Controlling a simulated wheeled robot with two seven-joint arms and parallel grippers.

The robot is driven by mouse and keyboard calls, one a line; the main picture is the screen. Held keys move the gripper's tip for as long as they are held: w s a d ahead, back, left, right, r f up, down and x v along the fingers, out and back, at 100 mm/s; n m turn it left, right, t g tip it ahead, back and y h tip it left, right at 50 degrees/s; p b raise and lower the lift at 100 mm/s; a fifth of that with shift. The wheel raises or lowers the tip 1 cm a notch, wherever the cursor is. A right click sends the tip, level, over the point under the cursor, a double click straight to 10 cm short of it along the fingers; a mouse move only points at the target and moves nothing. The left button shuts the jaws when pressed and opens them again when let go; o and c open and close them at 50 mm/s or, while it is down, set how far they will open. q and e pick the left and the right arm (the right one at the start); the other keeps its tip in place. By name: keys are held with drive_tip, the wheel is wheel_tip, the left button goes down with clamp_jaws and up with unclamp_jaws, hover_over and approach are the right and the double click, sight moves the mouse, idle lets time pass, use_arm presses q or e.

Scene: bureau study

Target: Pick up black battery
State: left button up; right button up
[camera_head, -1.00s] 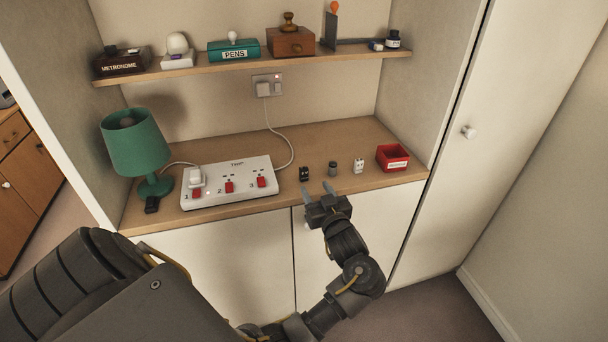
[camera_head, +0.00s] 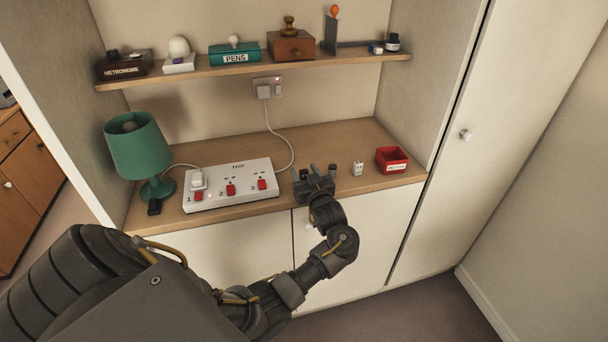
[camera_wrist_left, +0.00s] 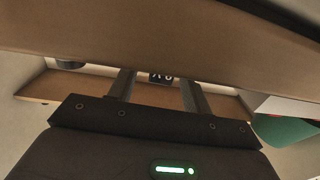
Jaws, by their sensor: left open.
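The black battery (camera_head: 304,173), a small dark block, stands on the wooden desk top right of the power strip, mostly hidden behind my left gripper in the head view. In the left wrist view the black battery (camera_wrist_left: 161,77), with white marks, shows between the two fingers. My left gripper (camera_head: 314,172) is open at the desk's front edge, its fingers pointing toward the battery. I cannot tell whether they touch it. My right gripper is not in view.
A dark cylinder (camera_head: 333,167) is close to the right finger, with a white block (camera_head: 358,168) and red box (camera_head: 391,160) farther right. The white power strip (camera_head: 228,184) and green lamp (camera_head: 138,148) are left. A loaded shelf (camera_head: 270,63) is above.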

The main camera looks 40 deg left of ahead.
use_arm(q)
drive_tip(key=shift+w+a, duration=0.25)
drive_tip(key=shift+a, duration=0.15)
drive_tip(key=c, duration=1.1)
drive_tip(key=shift+o, duration=0.2)
drive_tip(key=shift+r, duration=0.1)
